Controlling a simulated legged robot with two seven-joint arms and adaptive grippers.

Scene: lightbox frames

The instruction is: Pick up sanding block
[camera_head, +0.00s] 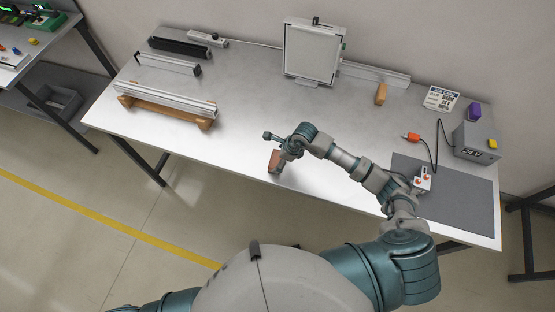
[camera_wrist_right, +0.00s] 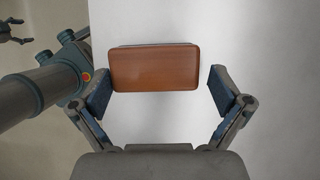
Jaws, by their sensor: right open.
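The sanding block is a reddish-brown block (camera_head: 275,161) standing on the grey table near its front edge. In the right wrist view the block (camera_wrist_right: 154,68) shows as a smooth brown rectangle. My right gripper (camera_head: 279,146) is over the block, and part of the block is hidden behind it in the head view. In the right wrist view my right gripper (camera_wrist_right: 160,82) is open, with one blue-padded finger at each side of the block and gaps visible. A claw shape, seemingly my left gripper (camera_wrist_right: 13,32), shows small at the top left corner of that view.
Rails on wooden supports (camera_head: 165,106) lie at the table's left. A framed panel (camera_head: 312,52) stands at the back. A grey mat (camera_head: 460,203), a grey box (camera_head: 475,143) and a cabled orange-tipped tool (camera_head: 411,137) are at the right. The table's middle is clear.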

